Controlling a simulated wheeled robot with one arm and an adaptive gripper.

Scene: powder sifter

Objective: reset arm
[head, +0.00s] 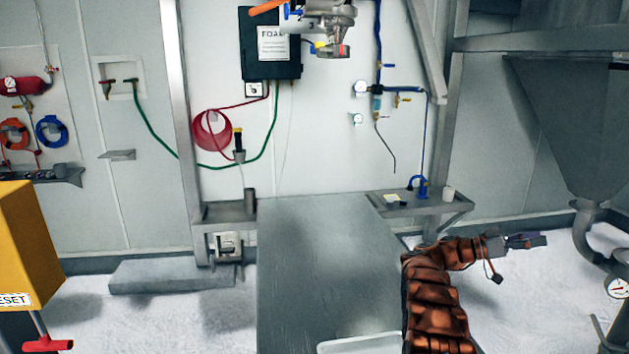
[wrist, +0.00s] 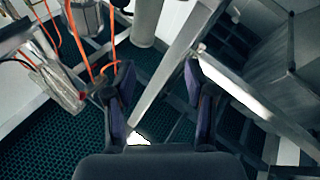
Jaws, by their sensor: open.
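My arm, in a brown ribbed cover, rises at the lower right of the head view and bends to the right. My gripper (head: 526,240) is at its end, in the air to the right of the metal table (head: 310,270). In the wrist view my gripper (wrist: 158,78) shows two dark fingers spread apart. Nothing is held between them. Behind the fingers are grey metal beams and a dark grated floor (wrist: 160,65).
A yellow box (head: 22,245) labelled "RESET", with a red handle (head: 48,345) below, stands at left. A small shelf (head: 425,207) with a blue fitting is behind my arm. A grey hopper (head: 575,120) and pipe (head: 590,225) stand at right.

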